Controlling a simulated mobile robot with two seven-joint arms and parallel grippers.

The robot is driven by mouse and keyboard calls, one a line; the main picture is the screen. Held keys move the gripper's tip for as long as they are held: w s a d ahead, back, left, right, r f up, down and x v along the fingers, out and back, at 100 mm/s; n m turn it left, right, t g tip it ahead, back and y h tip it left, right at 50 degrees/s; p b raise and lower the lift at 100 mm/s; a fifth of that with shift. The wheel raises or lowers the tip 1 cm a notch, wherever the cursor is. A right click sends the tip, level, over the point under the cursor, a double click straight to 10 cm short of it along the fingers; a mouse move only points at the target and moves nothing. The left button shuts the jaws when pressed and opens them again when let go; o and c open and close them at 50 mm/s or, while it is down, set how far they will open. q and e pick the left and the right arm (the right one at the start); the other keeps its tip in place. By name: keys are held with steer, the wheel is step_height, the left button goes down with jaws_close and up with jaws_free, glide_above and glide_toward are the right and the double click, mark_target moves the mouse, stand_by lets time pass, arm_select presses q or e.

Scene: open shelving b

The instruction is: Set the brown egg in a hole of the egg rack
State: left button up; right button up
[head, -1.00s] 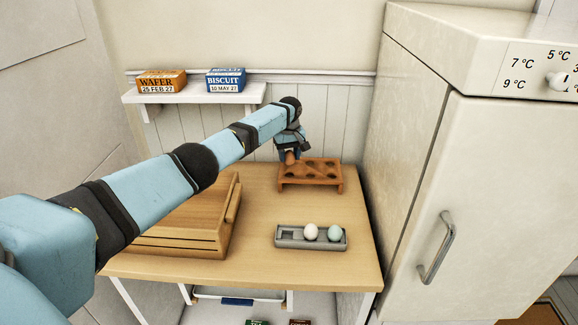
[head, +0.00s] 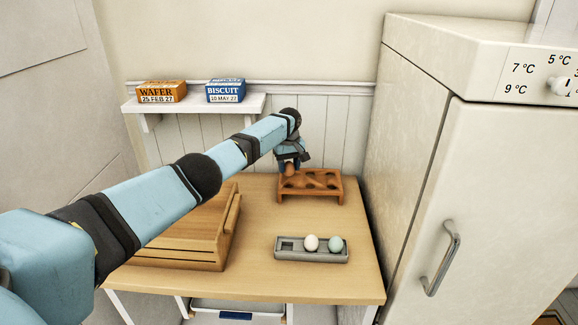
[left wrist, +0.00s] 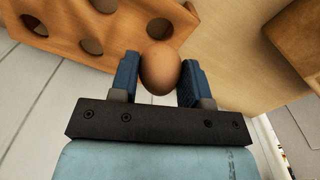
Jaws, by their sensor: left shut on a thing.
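The brown egg (left wrist: 160,70) is held between the two blue fingers of my left gripper (left wrist: 160,82), which is shut on it. In the head view the left gripper (head: 292,164) is over the back left part of the egg rack (head: 322,198). The rack is a brown wooden block with several round holes, and it also shows at the upper left of the left wrist view (left wrist: 117,62). The holes in view there look empty. The egg appears beside the rack's edge in that view; its exact height over a hole cannot be told. My right gripper is out of view.
A grey tray (head: 311,257) holds a white egg (head: 311,242) and a pale green egg (head: 335,244), in front of the rack. A wooden box (head: 190,245) stands on the table's left. A fridge (head: 480,150) stands to the right. A shelf (head: 195,104) hangs behind.

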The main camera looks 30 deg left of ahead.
mark_target(289, 173)
arm_select(q)
steer(key=shift+f, duration=0.1)
stand_by(0.6)
steer(key=shift+f, duration=0.25)
steer(key=shift+f, duration=0.25)
steer(key=shift+f+b, duration=0.35)
steer(key=shift+b, duration=0.05)
steer(key=shift+f+b, duration=0.3)
steer(key=shift+f, duration=0.3)
stand_by(0.3)
steer(key=shift+f+b, duration=0.4)
steer(key=shift+f, duration=0.15)
steer(key=shift+f, duration=0.4)
stand_by(0.3)
